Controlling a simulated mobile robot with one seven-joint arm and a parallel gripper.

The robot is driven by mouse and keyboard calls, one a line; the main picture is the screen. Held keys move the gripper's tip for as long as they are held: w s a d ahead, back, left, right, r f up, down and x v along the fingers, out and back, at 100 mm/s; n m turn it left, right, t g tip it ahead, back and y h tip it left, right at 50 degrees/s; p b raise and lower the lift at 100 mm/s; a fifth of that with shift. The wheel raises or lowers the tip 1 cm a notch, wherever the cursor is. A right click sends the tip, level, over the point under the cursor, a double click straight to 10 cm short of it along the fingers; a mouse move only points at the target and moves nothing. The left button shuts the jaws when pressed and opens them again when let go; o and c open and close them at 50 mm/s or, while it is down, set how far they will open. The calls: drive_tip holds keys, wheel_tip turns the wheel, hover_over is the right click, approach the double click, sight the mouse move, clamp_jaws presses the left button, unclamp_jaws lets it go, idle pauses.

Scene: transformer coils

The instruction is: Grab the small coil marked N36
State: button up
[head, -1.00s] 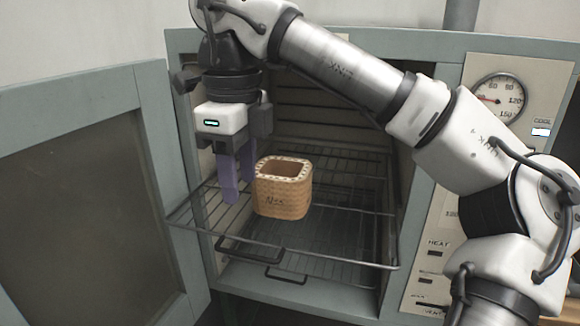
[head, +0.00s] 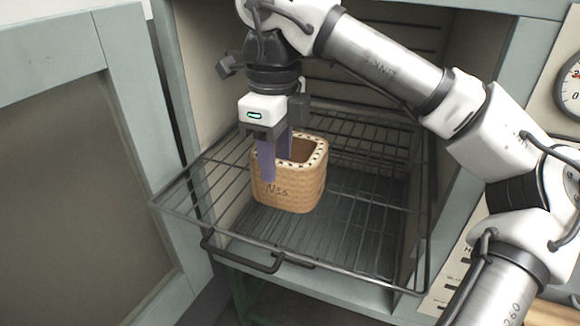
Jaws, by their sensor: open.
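The small tan coil (head: 290,190) stands upright on the pulled-out wire rack of the oven. It is a hollow, rounded-square block with a dotted top rim and a dark mark on its front that reads like N36. My gripper (head: 275,165) points down at the coil's left side. One purple finger is in front of the coil's front-left wall, and the other shows behind it at the opening, so the fingers appear to straddle that wall. The jaws are open. Whether either finger touches the coil I cannot tell.
The wire rack (head: 345,262) sticks out of the oven, with bare room right of the coil. The open oven door (head: 85,170) stands at the left. The oven's right frame (head: 480,150) is close to my arm.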

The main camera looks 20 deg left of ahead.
sight(279, 187)
drive_tip(key=shift+w+d+f+p, duration=0.1)
drive_tip(key=shift+f+p, duration=0.3)
drive_tip(key=shift+f, duration=1.3)
drive_tip(key=shift+w+f+p, duration=0.1)
drive_tip(key=shift+f+p, duration=0.3)
drive_tip(key=shift+f, duration=1.3)
clamp_jaws()
